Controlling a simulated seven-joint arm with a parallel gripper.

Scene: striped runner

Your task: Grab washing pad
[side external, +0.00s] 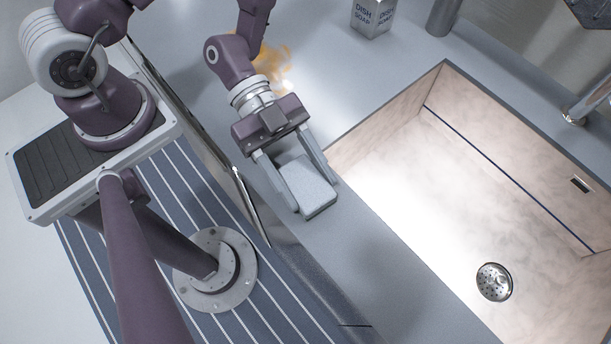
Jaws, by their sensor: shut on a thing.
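The washing pad (307,190) is a light grey rectangular block at the edge of the grey counter, left of the sink. My gripper (306,189) reaches down to it from above in the side view. Its two grey fingers lie along opposite sides of the pad, and it is shut on the pad. The pad's far end is partly hidden by the gripper. I cannot tell whether the pad touches the counter or is slightly above it.
A sink (400,190) with a round drain (494,281) lies to the right. A dish soap box (372,16), a grey cylinder (444,16) and a faucet (590,102) stand at the back. An orange-brown patch (275,68) shows behind my gripper. The counter below the pad is clear.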

